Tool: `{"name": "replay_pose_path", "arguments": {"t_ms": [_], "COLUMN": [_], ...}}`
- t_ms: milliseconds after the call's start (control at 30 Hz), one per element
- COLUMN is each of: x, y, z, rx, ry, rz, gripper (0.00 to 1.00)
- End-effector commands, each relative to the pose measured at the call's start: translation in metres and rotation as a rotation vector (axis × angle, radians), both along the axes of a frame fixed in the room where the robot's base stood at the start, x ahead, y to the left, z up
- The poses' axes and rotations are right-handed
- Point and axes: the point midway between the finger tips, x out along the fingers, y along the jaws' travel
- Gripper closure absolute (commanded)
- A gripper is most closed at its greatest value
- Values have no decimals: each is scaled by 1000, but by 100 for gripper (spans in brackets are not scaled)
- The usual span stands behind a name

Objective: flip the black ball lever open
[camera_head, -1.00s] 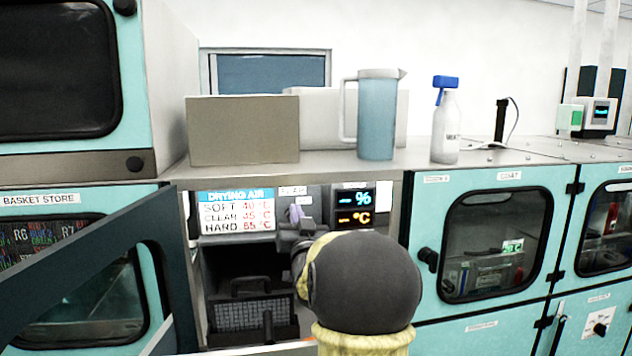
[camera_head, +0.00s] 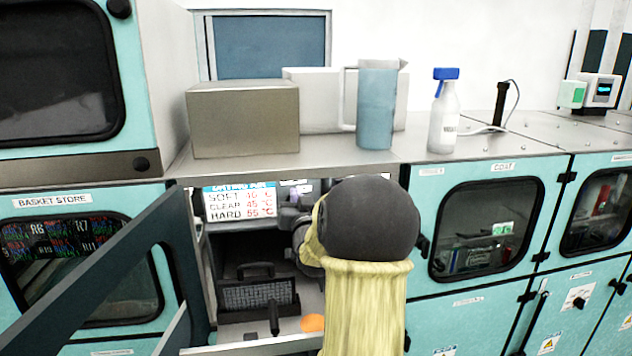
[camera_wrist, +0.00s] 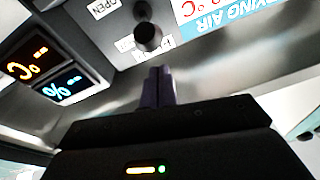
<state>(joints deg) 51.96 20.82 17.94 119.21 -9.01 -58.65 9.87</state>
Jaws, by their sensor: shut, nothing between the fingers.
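The black ball lever (camera_wrist: 148,37) shows in the wrist view as a round black knob on a grey panel, near a label reading OPEN. The wrist picture appears upside down. My gripper (camera_wrist: 158,73) has its dark fingers together and empty, just below the knob in the picture. A small gap shows between fingertips and knob; contact cannot be confirmed. In the head view my arm covers most of the gripper and the lever cannot be made out.
A drying air sign (camera_head: 240,202) hangs in the open bay, above a dark basket (camera_head: 258,300). An open door frame (camera_head: 110,265) stands at left. Lit displays (camera_wrist: 38,75) sit beside the lever panel. A jug (camera_head: 376,105) and spray bottle (camera_head: 444,115) stand on the counter above.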

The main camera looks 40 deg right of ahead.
Motion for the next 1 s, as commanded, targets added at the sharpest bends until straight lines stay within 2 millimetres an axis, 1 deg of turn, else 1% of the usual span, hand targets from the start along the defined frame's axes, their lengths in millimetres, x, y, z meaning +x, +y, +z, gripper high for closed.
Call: {"name": "replay_pose_path", "arguments": {"t_ms": [33, 100, 367, 400, 433, 667, 1000], "x": [0, 1, 2, 0, -3, -25, -65], "y": [-1, -1, -1, 0, 2, 14, 35], "z": [5, 6, 8, 5, 2, -1, -6], "rx": [6, 13, 31, 31, 30, 29, 28], "ry": [9, 19, 50, 53, 52, 49, 50], "rz": [-1, -1, 0, 0, 0, 0, -1], "gripper": [100, 100, 100, 100, 100, 100, 100]}}
